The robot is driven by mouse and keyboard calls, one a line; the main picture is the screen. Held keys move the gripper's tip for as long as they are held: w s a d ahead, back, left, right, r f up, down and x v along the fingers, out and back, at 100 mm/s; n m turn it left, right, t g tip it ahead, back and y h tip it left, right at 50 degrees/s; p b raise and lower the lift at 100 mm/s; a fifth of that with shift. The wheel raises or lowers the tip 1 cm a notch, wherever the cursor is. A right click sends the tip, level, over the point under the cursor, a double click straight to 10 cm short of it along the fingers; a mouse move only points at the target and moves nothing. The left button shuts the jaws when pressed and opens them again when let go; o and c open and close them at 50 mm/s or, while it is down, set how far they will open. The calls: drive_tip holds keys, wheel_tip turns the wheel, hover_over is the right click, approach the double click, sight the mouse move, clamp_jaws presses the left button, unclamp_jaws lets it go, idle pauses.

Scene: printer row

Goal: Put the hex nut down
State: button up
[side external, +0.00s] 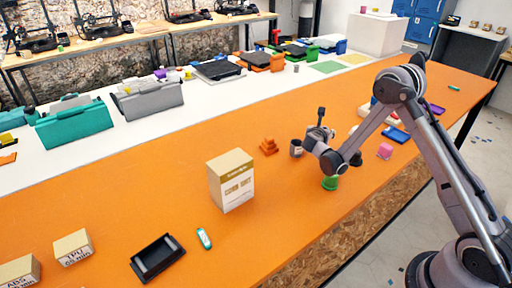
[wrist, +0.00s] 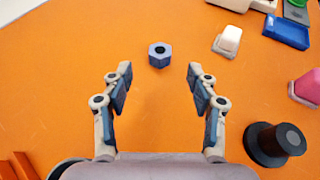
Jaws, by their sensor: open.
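The hex nut (wrist: 159,54) is blue-grey with a dark round hole. In the wrist view it lies on the orange table, with bare surface around it. My gripper (wrist: 160,77) is open, its two fingers spread wide with nothing between them. The nut shows just past the fingertips, centred on the gap and touching neither finger. In the side external view my gripper is low over the table, and I cannot make out the nut there.
Near my gripper are a dark cup (side external: 296,149), an orange stepped piece (side external: 268,146) and a green piece (side external: 330,183). A black knob (wrist: 275,144), pink piece (wrist: 308,87), white piece (wrist: 227,40) and blue tray (wrist: 287,31) lie right. A box (side external: 231,181) stands left.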

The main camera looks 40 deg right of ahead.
drive_tip(key=x, duration=0.9)
drive_tip(key=shift+d+f, duration=0.25)
drive_tip(key=shift+f, duration=0.1)
drive_tip(key=c, duration=1.1)
drive_tip(key=shift+r, duration=0.1)
